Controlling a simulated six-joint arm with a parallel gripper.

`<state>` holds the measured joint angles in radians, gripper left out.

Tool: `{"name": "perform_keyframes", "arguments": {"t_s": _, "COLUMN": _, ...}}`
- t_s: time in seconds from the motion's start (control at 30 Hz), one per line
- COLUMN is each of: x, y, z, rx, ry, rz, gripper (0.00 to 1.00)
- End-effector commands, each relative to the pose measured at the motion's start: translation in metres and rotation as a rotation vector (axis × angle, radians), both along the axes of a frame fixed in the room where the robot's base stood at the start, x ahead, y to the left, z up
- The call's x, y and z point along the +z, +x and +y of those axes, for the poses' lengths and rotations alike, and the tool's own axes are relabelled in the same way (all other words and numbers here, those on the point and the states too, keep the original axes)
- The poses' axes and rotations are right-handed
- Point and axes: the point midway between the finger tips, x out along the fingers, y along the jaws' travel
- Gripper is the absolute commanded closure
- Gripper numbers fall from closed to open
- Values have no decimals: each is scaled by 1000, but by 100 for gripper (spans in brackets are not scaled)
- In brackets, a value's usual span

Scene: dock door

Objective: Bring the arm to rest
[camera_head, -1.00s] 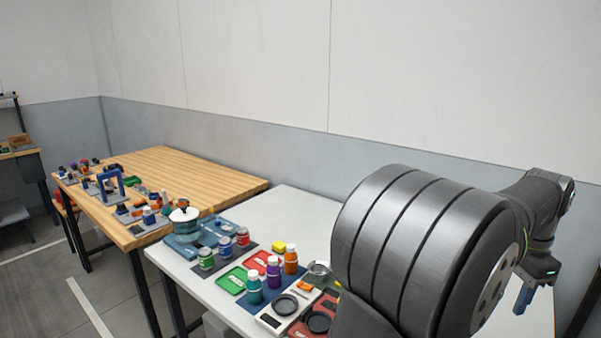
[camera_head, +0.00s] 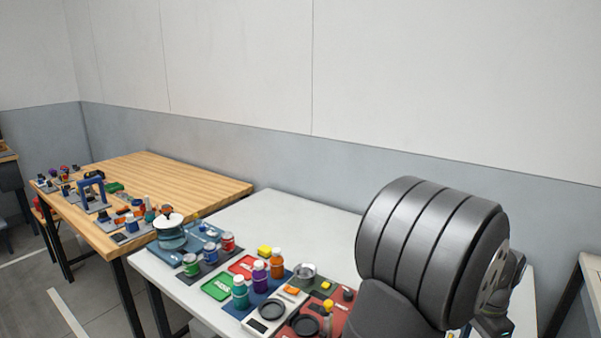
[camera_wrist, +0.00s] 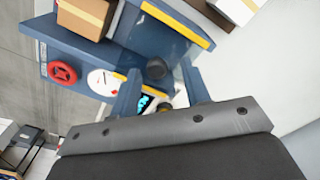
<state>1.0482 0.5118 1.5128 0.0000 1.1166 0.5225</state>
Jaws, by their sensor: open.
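My gripper (camera_wrist: 161,88) shows in the wrist view, with its two blue fingers apart and nothing between them. They stand in front of a blue structure with yellow edging (camera_wrist: 92,52), and I cannot tell the distance. In the head view my thick dark arm link fills the lower right, and the wrist is mostly hidden behind it. The fingers cannot be made out clearly there.
A white table (camera_head: 317,225) holds bottles, a green tray (camera_head: 217,287) and a scale (camera_head: 262,326). A wooden table (camera_head: 185,178) stands left of it. In the wrist view, a cardboard box (camera_wrist: 85,17) and a red wheel (camera_wrist: 62,72) show.

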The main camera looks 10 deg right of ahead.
Motion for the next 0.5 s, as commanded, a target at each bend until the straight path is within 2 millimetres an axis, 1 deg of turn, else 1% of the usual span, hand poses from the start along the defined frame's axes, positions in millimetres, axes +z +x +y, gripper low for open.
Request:
{"name": "perform_keyframes", "arguments": {"t_s": 0.33, "x": 2, "y": 0, "z": 0, "rx": 0, "ry": 0, "rz": 0, "gripper": 57}}
{"name": "perform_keyframes", "arguments": {"t_s": 0.43, "x": 9, "y": 0, "z": 0, "rx": 0, "ry": -2, "rz": -1, "gripper": 57}}
{"name": "perform_keyframes", "arguments": {"t_s": 0.5, "x": 17, "y": 0, "z": 0, "rx": 0, "ry": -2, "rz": -1, "gripper": 57}}
